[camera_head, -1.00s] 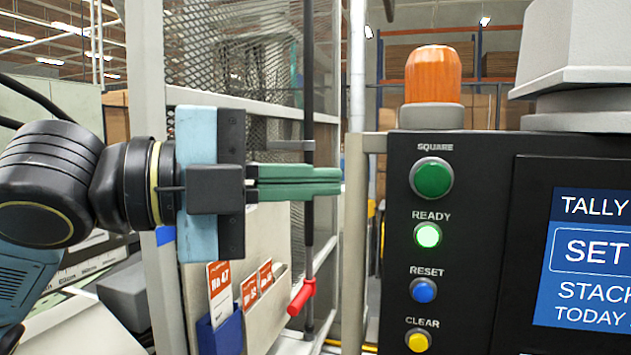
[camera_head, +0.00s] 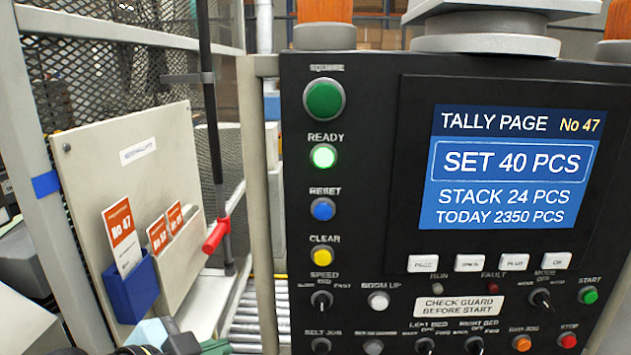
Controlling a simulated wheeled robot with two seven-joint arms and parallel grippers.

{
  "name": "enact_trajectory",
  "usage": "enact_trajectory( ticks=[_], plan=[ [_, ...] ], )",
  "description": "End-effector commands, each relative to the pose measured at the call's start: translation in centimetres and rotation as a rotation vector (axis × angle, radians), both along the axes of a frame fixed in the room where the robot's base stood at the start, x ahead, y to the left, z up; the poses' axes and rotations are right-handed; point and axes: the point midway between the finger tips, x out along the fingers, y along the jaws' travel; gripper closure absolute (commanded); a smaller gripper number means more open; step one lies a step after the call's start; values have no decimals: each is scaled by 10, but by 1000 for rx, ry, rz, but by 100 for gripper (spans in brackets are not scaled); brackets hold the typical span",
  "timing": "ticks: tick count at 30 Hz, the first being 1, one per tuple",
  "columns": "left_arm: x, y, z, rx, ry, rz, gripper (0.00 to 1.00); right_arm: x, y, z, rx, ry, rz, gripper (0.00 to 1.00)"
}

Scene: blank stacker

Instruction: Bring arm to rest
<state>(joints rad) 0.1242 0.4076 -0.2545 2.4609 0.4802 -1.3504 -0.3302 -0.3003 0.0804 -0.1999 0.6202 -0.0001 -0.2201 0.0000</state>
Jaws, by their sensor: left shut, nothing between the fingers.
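My left gripper (camera_head: 217,347) shows only in part at the bottom edge of the head view, left of the middle. Its pale blue body, dark block and green fingers are cut off by the frame. The fingers are shut with nothing held. It lies in front of and below the card board, to the left of the control panel, and touches nothing that I can see. My right gripper is not in view.
A black control panel (camera_head: 372,200) fills the right side, its READY lamp (camera_head: 323,156) lit green. Its screen (camera_head: 500,170) reads "SET 40 PCS", "STACK 24 PCS". On the left, a board (camera_head: 130,150) holds orange cards and a blue pocket (camera_head: 132,290), before mesh guarding. A red handle (camera_head: 216,235) hangs between.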

Motion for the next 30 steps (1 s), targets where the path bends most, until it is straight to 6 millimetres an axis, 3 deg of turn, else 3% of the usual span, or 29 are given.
enact_trajectory(
  ticks=[1,3,9,15,20,30],
  plan=[
    [-13,6,-29,-22,91,65,100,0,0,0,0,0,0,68],
    [-31,16,-64,-37,201,161,100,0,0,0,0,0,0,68],
    [-92,43,-140,-49,470,413,100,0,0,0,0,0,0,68],
    [-151,63,-185,-28,655,602,100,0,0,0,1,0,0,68],
    [-198,77,-210,3,780,738,100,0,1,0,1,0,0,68],
    [-180,74,-321,22,809,729,100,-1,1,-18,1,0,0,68]
  ],
)
